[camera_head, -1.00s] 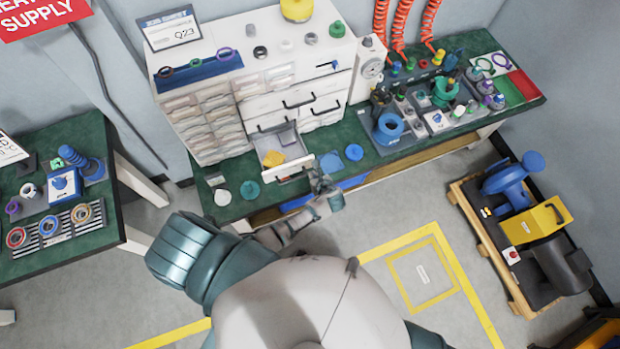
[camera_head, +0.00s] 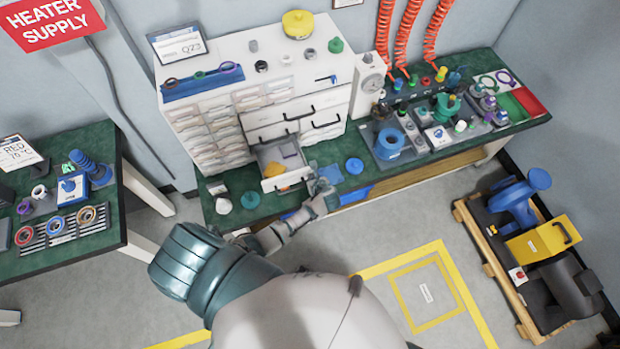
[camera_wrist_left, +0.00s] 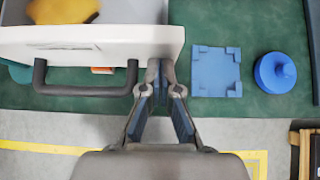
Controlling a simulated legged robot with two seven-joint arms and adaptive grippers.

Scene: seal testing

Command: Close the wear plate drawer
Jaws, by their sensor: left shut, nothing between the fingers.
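The open drawer (camera_head: 286,181) sticks out from the lower front of the white cabinet (camera_head: 202,127), over the green bench. It has a white front with a dark bar handle, and a yellow piece (camera_head: 273,170) lies inside. In the left wrist view the drawer front (camera_wrist_left: 90,48) fills the upper left, with its handle (camera_wrist_left: 85,90) below. My left gripper (camera_head: 320,185) is at the bench front, just right of the drawer. Its closed fingertips (camera_wrist_left: 160,72) are empty and overlap the drawer's right front corner in the wrist view; I cannot tell if they touch. My right gripper is out of view.
A blue square pad (camera_head: 330,174) and a blue round part (camera_head: 354,166) lie right of the drawer. A teal disc (camera_head: 250,200) and white disc (camera_head: 223,206) lie left. The floor in front is mostly clear.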

